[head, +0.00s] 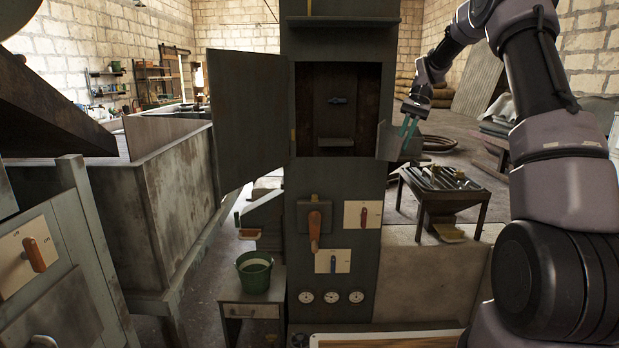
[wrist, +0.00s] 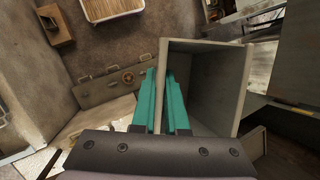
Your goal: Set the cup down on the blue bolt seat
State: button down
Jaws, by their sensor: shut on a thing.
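The cup (wrist: 238,85) is a grey, open, box-shaped vessel. In the wrist view the teal fingers of my gripper (wrist: 165,78) are shut on its left wall, one finger outside and one inside. In the head view my gripper (head: 408,128) holds the cup (head: 388,142) in the air at the right edge of the open cabinet in the tall column. Inside the cabinet a small blue bolt (head: 338,101) sits on the dark back wall, apparently the blue bolt seat. It is to the left of the cup and a little higher in the picture.
A grey ledge or cup (head: 336,142) is below the blue bolt in the cabinet. The cabinet door (head: 248,118) stands open to the left. A panel with levers (head: 332,262) and gauges is below. A table with dark rods (head: 440,190) stands at right, a green bucket (head: 255,275) at lower left.

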jog(key=s+f+n, duration=0.1)
jog(key=s+f, duration=0.2)
jog(key=f, duration=0.5)
jog(key=s+f+n, duration=0.1)
jog(key=s+f, duration=0.2)
jog(key=f, duration=0.5)
jog(key=s+f+n+g+h, duration=0.1)
jog(key=s+f, duration=0.3)
jog(key=f, duration=0.4)
jog(key=shift+d+n, duration=0.3)
jog(key=shift+d, duration=0.1)
jog(key=shift+s+f, duration=0.1)
jog(key=shift+s, duration=0.05)
